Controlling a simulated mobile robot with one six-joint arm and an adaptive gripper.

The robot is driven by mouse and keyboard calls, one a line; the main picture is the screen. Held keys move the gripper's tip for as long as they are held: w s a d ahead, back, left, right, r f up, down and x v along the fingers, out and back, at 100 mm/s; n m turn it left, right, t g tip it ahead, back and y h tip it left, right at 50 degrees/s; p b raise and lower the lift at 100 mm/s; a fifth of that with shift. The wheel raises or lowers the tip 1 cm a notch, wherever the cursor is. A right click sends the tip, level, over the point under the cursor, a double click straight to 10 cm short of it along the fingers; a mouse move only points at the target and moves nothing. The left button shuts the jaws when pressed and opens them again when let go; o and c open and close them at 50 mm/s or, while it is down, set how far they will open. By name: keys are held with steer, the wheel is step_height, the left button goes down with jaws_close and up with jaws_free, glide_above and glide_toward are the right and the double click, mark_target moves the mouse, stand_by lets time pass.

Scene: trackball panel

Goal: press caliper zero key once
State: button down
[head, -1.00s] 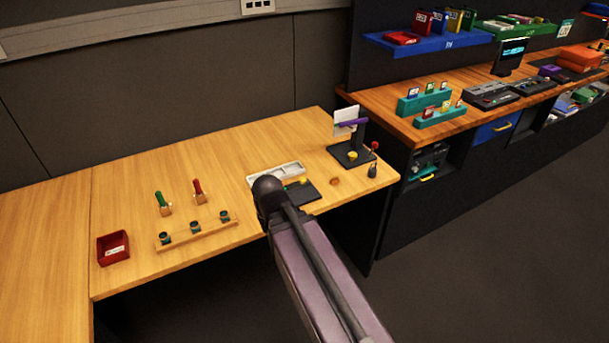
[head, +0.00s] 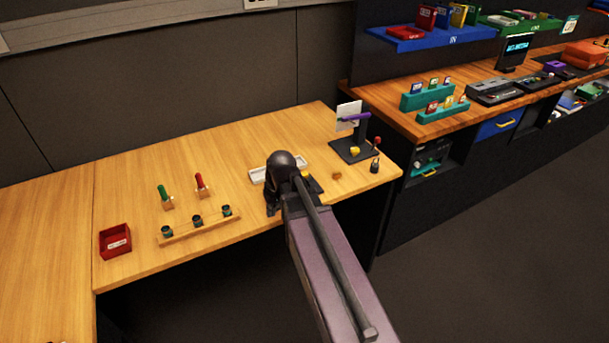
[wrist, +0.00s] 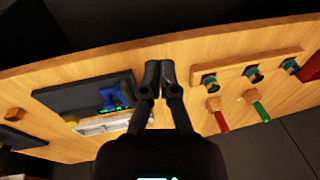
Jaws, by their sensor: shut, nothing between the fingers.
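In the wrist view my gripper (wrist: 160,70) is shut and empty, with its fingertips over bare wood at the side of a dark pad (wrist: 55,98). A blue device with a small lit green display (wrist: 116,97) lies on the pad, left of the fingers, and appears to be the caliper. The fingers look apart from it. I cannot make out its zero key. In the head view my arm hides most of the pad (head: 315,187) and the device.
A white tray (head: 258,176) sits behind the pad. A wooden rack with several dark cups (head: 197,229), green and red-handled tools (head: 201,186) and a red bin (head: 115,241) stand left. A dark stand (head: 352,150) is at the right. The table's front edge is close.

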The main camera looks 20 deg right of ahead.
steer(key=w+d+r+t+y, duration=0.2)
steer(key=w+d+t+y, duration=0.1)
steer(key=w+d, duration=0.8)
step_height(320, 180, up, 3)
steer(key=m+t, duration=0.1)
steer(key=t, duration=0.2)
glide_above(306, 174)
steer(key=shift+f+y, duration=0.1)
steer(key=shift+y, duration=0.2)
steer(key=shift+f+b, duration=0.15)
steer(key=shift+b, duration=0.2)
step_height(306, 174, down, 9)
steer(key=b, duration=0.8)
steer(key=shift+r+b, duration=0.2)
steer(key=shift+b, duration=0.1)
steer(key=shift+f+b, duration=0.85)
steer(key=shift+b, duration=0.05)
stand_by(0.9)
steer(key=shift+r, duration=0.1)
steer(key=shift+r+p, duration=0.8)
steer(key=shift+p, duration=0.15)
steer(key=shift+r, duration=0.1)
